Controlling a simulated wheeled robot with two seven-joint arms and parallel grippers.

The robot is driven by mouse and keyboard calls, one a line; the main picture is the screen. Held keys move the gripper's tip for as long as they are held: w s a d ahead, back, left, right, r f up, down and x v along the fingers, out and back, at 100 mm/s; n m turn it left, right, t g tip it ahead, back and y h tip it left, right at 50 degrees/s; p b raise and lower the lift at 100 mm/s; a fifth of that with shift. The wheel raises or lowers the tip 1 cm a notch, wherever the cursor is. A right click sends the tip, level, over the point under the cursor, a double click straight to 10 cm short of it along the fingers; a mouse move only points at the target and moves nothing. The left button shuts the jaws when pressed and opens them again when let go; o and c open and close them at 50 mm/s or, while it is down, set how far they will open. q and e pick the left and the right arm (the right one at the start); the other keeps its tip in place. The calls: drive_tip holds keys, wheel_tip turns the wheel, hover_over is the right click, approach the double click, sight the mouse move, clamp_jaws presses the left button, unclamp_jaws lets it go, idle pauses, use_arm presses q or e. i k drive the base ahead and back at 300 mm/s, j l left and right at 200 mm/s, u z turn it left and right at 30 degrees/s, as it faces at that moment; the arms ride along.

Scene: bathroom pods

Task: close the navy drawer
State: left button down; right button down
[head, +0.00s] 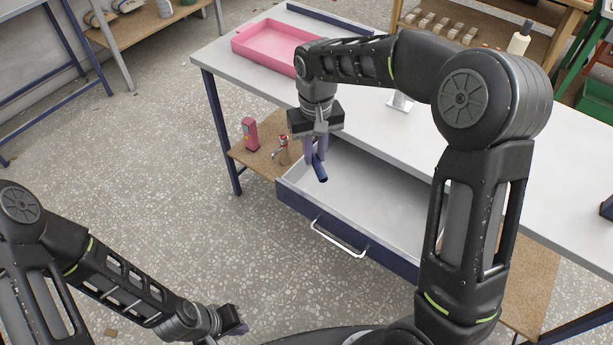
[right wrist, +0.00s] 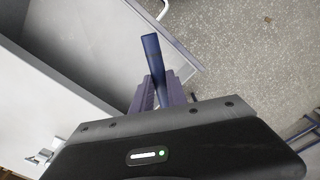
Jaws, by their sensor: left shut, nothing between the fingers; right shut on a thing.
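The navy drawer (head: 295,203) is pulled out from under the grey-white table, with its light grey inside showing and a silver bar handle (head: 338,241) on its front. My right gripper (head: 318,158) is over the left end of the open drawer, pointing down. It is shut on a small dark blue bar-like thing (head: 320,170), which also shows between the fingers in the right wrist view (right wrist: 152,55). The drawer's grey inside (right wrist: 90,50) shows there too. My left gripper (head: 240,329) is shut and empty, low at the bottom, well apart from the drawer. My right arm hides the drawer's right end.
A pink tray (head: 262,62) lies on the table's far left. A pink bottle (head: 250,134) and a small red-topped item (head: 284,150) stand on the wooden shelf (head: 262,160) left of the drawer. The speckled floor (head: 240,240) before the drawer is clear.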

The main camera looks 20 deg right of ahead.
sight(377, 207)
drive_tip(key=k+z, duration=0.15)
drive_tip(key=z, duration=0.2)
drive_tip(key=k+l+z, duration=0.15)
drive_tip(key=z, duration=0.2)
drive_tip(key=k+l+z, duration=0.1)
drive_tip(key=z, duration=0.3)
